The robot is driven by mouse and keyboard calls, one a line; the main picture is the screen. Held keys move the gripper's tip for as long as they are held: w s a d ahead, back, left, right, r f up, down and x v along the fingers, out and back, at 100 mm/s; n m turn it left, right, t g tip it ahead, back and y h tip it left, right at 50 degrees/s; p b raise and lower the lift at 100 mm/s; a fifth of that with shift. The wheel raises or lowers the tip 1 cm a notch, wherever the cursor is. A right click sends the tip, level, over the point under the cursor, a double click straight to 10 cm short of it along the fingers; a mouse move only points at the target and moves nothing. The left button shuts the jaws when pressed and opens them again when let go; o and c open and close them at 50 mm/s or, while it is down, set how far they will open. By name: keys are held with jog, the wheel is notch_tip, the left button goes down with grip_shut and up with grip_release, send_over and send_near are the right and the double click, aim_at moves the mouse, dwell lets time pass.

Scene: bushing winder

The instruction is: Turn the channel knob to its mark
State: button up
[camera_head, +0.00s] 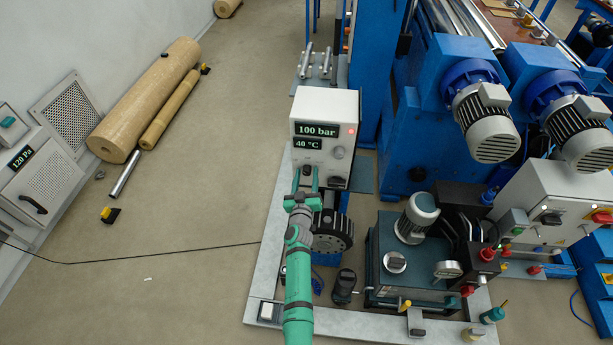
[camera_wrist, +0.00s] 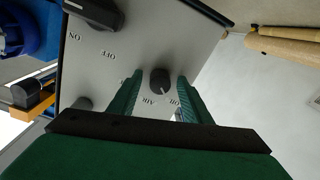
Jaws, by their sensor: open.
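The channel knob (camera_wrist: 159,80) is a small dark round knob on the light grey panel (camera_wrist: 115,55) of the control box. In the wrist view it sits between the two green fingers of my gripper (camera_wrist: 160,77), with a gap on each side. A short white line on its lower edge points down, slightly right, between two small printed labels. In the head view my gripper (camera_head: 306,178) is at the lower left of the white control box (camera_head: 325,108), and I cannot clearly make out the knob there.
A larger dark switch (camera_wrist: 92,12) with ON and OFF labels sits on the same panel. Another grey round part (camera_wrist: 82,104) is left of the fingers. The box displays (camera_head: 318,131) read 100 bar and 40 °C. A black ribbed wheel (camera_head: 334,232) stands close right of my arm.

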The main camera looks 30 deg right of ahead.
jog(key=c, duration=1.1)
jog(key=shift+m, duration=0.3)
jog(key=m, duration=0.4)
jog(key=shift+m, duration=0.4)
jog(key=m, duration=0.4)
jog(key=shift+m, duration=0.3)
jog(key=m, duration=0.5)
jog(key=shift+w+m+h, duration=0.1)
jog(key=shift+m+h, duration=0.2)
jog(key=shift+r+m, duration=0.1)
jog(key=shift+m, duration=2.3)
jog(key=shift+o, duration=0.2)
